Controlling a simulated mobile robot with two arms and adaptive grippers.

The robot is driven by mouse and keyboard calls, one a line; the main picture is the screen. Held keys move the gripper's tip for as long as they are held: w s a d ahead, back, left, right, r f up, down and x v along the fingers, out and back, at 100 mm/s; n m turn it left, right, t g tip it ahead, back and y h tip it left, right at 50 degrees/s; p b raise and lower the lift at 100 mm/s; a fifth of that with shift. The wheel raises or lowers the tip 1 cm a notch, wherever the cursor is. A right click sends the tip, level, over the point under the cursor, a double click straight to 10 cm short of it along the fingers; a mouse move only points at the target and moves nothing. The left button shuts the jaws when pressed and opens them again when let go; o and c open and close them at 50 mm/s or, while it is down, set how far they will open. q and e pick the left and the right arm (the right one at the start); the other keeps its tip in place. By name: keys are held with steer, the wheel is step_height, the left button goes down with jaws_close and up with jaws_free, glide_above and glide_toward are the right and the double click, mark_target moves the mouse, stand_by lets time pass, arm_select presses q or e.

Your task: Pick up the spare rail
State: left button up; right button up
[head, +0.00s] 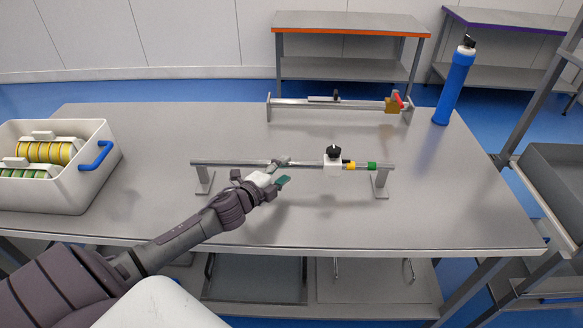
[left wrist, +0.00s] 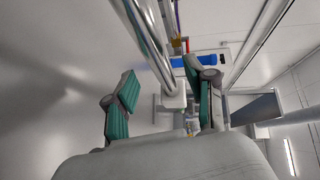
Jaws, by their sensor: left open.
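A front silver rail (head: 230,163) lies level on two short stands on the steel table. It carries a white block with a black knob (head: 333,160) and yellow and green rings right of centre. A second silver rail (head: 290,101) stands at the back, with a brass block and red lever at its right end. I cannot tell from looks which is the spare. My left gripper (head: 282,172) is open at the front rail, left of the white block. In the left wrist view the front rail (left wrist: 150,40) runs between the teal-padded fingers (left wrist: 157,98), closer to the right one. Contact is unclear.
A white tub (head: 60,192) with blue handles and yellow and green discs stands at the table's left. A blue bottle (head: 454,88) stands at the back right corner. The front right of the table (head: 450,215) is clear. A grey bin rack (head: 556,175) is at the right.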

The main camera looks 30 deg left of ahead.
mark_target(288, 166)
arm_select(q)
steer(key=w, duration=0.4)
steer(key=shift+w+d+f+p, duration=0.15)
steer(key=shift+f+p, duration=0.15)
steer(key=shift+p, duration=0.1)
steer(key=shift+s+r, duration=0.1)
steer(key=shift+s, duration=0.1)
steer(key=shift+c, duration=1)
jaws_close()
steer(key=shift+w+r, duration=0.1)
steer(key=shift+w, duration=0.05)
